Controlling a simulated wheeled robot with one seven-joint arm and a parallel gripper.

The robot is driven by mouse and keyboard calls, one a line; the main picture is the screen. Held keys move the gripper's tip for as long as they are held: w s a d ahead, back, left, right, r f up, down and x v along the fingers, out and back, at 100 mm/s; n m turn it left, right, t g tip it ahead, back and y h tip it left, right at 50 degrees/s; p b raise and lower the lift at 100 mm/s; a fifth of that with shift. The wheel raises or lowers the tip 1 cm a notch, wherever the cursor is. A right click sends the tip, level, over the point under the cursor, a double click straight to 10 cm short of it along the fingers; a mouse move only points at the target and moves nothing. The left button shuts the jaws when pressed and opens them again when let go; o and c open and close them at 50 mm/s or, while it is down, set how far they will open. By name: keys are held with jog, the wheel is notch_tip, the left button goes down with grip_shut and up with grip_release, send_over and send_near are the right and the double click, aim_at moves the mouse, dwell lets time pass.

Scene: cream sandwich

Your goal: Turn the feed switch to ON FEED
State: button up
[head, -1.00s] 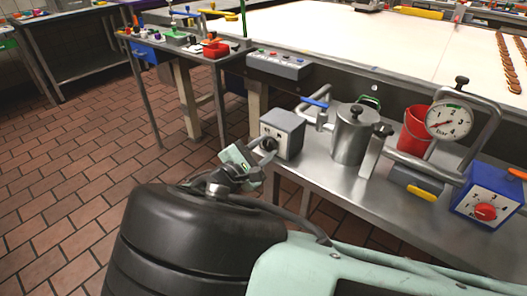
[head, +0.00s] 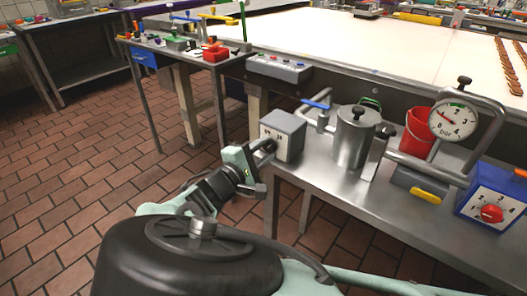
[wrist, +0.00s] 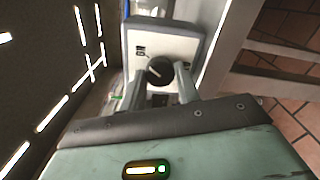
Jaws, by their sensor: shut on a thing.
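The feed switch is a grey box (head: 284,131) on the near left corner of the steel bench in the head view. Its face carries a round dark knob (wrist: 159,70) with a pale pointer line lying at a slant, and dark lettering beside it. The lettering is too small to read surely in the head view. My gripper (wrist: 160,82) has one finger on each side of the knob and is shut on it. In the head view my gripper (head: 264,160) is at the front of the box, and the fingers partly hide the knob.
A steel pot (head: 355,140), a red bucket (head: 417,133), a pressure gauge (head: 453,120) and a blue dial box (head: 489,194) stand to the right on the steel bench. Tiled floor (head: 75,160) is open at left.

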jog(key=o, duration=1)
jog(key=shift+s+a, duration=0.1)
jog(key=v, duration=1.7)
jog(key=shift+s+a+f, duration=0.1)
